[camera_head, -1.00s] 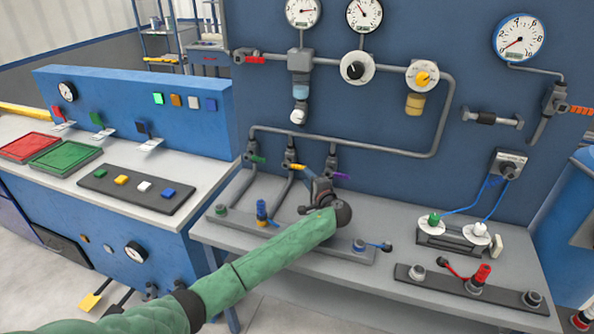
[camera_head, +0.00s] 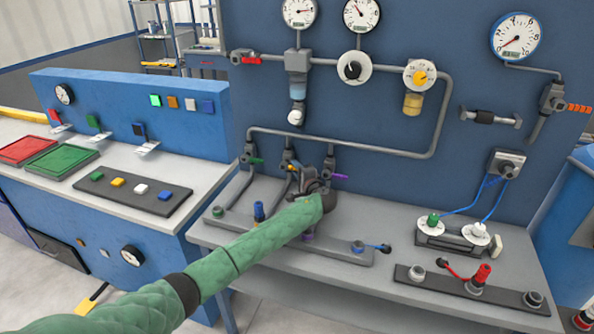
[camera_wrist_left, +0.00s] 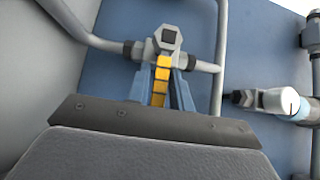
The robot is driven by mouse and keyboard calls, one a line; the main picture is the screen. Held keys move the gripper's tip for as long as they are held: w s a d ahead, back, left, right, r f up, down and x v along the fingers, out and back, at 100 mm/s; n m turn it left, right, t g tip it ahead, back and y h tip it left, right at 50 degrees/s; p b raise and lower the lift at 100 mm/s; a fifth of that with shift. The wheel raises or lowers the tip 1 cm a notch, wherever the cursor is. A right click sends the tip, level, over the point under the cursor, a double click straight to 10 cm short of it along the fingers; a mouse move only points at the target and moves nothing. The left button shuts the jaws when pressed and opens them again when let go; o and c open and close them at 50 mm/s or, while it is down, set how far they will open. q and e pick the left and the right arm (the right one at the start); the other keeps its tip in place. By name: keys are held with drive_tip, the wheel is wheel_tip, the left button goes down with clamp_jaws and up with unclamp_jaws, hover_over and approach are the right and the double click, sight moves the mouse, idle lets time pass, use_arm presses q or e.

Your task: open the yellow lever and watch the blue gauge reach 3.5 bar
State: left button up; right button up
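The yellow lever (camera_wrist_left: 160,84) hangs from a grey valve in the left wrist view; a small yellow part of it (camera_head: 292,167) shows in the head view, on the middle one of three valves. My left gripper (camera_wrist_left: 161,92) has one blue-grey finger on each side of the lever, both very close to it. I cannot tell whether they press on it. In the head view, my left gripper (camera_head: 313,190) is partly hidden behind its green-sleeved arm. The blue-rimmed gauge (camera_head: 518,36) is at the upper right; its needle points to the lower left, near the scale's low end. My right gripper is out of view.
A green-lever valve (camera_head: 250,158) and a purple-lever valve (camera_head: 332,173) flank the middle valve. A grey pipe (camera_head: 390,149) runs above. The grey bench (camera_head: 400,232) carries a fitting rail and a stand with blue cables (camera_head: 450,230).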

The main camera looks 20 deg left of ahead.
use_arm(q)
clamp_jaws()
